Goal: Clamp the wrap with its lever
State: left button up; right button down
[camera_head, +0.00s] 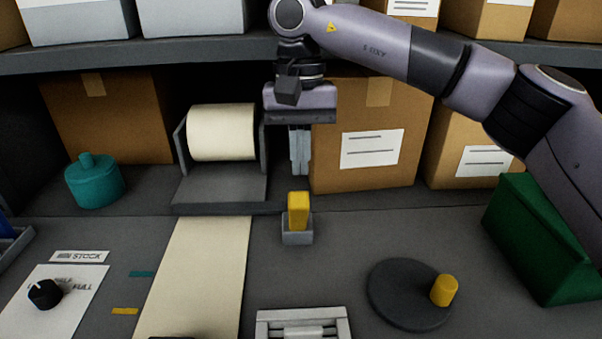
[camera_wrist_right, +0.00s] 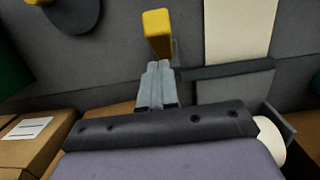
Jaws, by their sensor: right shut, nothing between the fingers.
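A cream roll of wrap (camera_head: 222,132) sits in a grey holder, and its sheet (camera_head: 195,275) runs forward flat on the bench. A yellow lever (camera_head: 298,208) stands upright on a small grey base (camera_head: 297,236) just right of the sheet. My right gripper (camera_head: 300,172) hangs pointing down behind the lever, to the right of the roll. Its fingers are together and empty. In the right wrist view the closed fingers (camera_wrist_right: 157,72) appear just below the yellow lever (camera_wrist_right: 157,35); I cannot tell whether they touch it. My left gripper is out of view.
A dark turntable (camera_head: 395,295) with a yellow knob (camera_head: 444,290) lies at right, near a green block (camera_head: 540,240). A teal canister (camera_head: 94,182) stands at left. Cardboard boxes (camera_head: 365,165) stand behind my right gripper, under a shelf (camera_head: 150,52).

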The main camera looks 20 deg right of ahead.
aim_at(298, 215)
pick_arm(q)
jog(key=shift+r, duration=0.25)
pick_arm(e)
jog(key=shift+s+a+f, duration=0.2)
jog(key=shift+s+f, duration=0.2)
jog(key=shift+s, duration=0.2)
jog(key=shift+s+a+f, duration=0.15)
jog(key=shift+s+f, duration=0.25)
jog(key=shift+s, duration=0.2)
